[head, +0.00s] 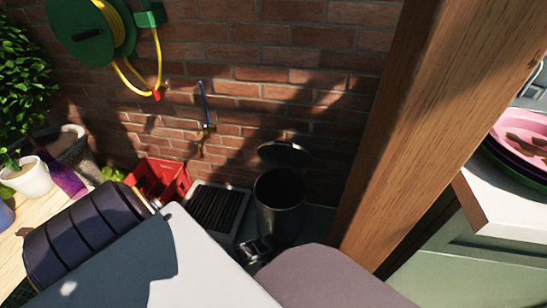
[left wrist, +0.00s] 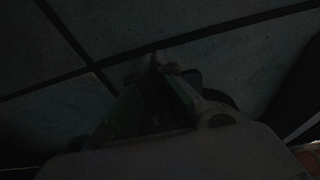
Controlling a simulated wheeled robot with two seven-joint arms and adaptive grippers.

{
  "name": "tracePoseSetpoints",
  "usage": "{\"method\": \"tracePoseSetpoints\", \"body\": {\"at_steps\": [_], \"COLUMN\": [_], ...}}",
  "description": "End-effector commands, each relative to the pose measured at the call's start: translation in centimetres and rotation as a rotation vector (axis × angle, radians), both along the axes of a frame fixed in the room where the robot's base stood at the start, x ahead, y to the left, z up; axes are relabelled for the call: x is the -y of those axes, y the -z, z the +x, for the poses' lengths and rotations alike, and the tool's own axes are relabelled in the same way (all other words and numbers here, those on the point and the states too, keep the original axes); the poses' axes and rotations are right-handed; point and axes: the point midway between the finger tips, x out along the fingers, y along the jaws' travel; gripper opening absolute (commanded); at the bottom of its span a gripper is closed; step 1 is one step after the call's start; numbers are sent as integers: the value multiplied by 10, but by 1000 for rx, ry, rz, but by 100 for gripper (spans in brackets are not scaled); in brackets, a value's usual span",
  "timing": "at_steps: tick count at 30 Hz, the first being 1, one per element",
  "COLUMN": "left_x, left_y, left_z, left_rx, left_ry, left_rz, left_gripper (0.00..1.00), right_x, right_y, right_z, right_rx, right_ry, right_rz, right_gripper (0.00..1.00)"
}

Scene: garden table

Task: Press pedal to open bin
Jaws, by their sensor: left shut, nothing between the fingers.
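The dark round bin (head: 279,210) stands on the floor by the brick wall in the head view. Its lid (head: 285,154) is raised and tilted back, and the dark inside shows. My left gripper (head: 254,250) is low at the bin's front left foot, pointing down near the floor. In the left wrist view its fingers (left wrist: 158,62) are shut and empty over dark floor tiles. The pedal cannot be made out; the gripper or shadow hides it, so I cannot tell if they touch. My right gripper is not in view.
A red crate (head: 172,183) and a drain grate (head: 214,210) lie left of the bin. A wooden post (head: 400,130) and green cabinet (head: 470,265) stand to the right. A tap (head: 206,130) and yellow hose (head: 125,72) are on the wall.

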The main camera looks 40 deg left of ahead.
Motion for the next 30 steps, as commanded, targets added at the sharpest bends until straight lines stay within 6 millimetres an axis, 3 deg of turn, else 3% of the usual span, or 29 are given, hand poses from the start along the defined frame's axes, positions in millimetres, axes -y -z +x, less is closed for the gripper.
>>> {"method": "tracePoseSetpoints", "body": {"at_steps": [19,30], "left_x": [2,4], "left_y": [-2,-13], "left_z": [-4,-6], "left_rx": [0,1], "left_ry": [0,-1], "left_rz": [0,-1], "left_gripper": [0,0], "right_x": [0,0], "right_y": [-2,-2], "right_z": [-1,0], "right_rx": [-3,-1], "right_ry": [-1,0], "right_rz": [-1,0], "right_gripper": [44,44]}}
